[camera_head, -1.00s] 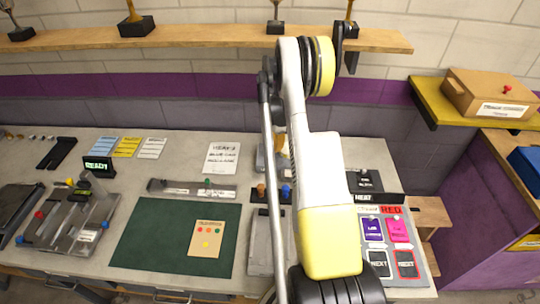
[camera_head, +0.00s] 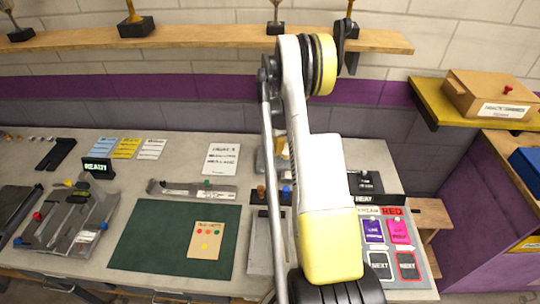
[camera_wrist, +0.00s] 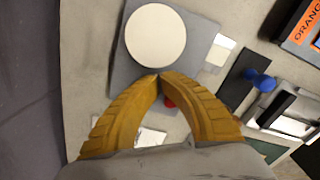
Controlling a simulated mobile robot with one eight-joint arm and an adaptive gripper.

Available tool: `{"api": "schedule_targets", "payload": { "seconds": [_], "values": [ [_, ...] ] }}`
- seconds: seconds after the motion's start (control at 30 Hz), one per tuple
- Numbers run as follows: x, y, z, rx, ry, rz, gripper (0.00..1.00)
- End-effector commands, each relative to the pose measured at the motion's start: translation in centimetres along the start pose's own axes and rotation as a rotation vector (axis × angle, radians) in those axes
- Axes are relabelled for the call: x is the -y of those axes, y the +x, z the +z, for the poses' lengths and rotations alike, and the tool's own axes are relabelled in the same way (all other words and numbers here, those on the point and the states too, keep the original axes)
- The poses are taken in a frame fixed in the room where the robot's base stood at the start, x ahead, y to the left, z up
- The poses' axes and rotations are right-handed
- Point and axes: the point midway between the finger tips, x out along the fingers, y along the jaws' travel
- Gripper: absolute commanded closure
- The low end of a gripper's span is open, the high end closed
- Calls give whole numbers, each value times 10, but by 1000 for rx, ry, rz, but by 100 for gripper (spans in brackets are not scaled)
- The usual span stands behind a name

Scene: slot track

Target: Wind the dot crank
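In the wrist view, a grey plate (camera_wrist: 125,75) carries a round cream disc (camera_wrist: 156,36). I cannot tell for certain that this is the dot crank. My gripper (camera_wrist: 159,77) has its two yellow fingers meeting at the tips, just below the disc's lower edge in the picture. A small red knob (camera_wrist: 169,102) shows in the gap between the fingers, partly covered by the right finger. I cannot see it being gripped. In the head view my arm hides the gripper and most of this spot at the back of the bench.
A blue knob (camera_wrist: 262,81) on a dark base stands right of the disc in the wrist view. In the head view, a green mat (camera_head: 150,235) lies left of my arm. A panel with colored cards (camera_head: 415,255) is right of it. A shelf (camera_head: 190,38) runs along the wall.

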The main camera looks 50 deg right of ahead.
Motion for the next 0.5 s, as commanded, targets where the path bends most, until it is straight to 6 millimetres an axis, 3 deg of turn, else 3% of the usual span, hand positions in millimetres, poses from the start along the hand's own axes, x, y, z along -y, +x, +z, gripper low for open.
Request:
{"api": "schedule_targets", "payload": {
  "seconds": [0.5],
  "values": [
    [6,0,-9,0,0,0,100]
  ]
}}
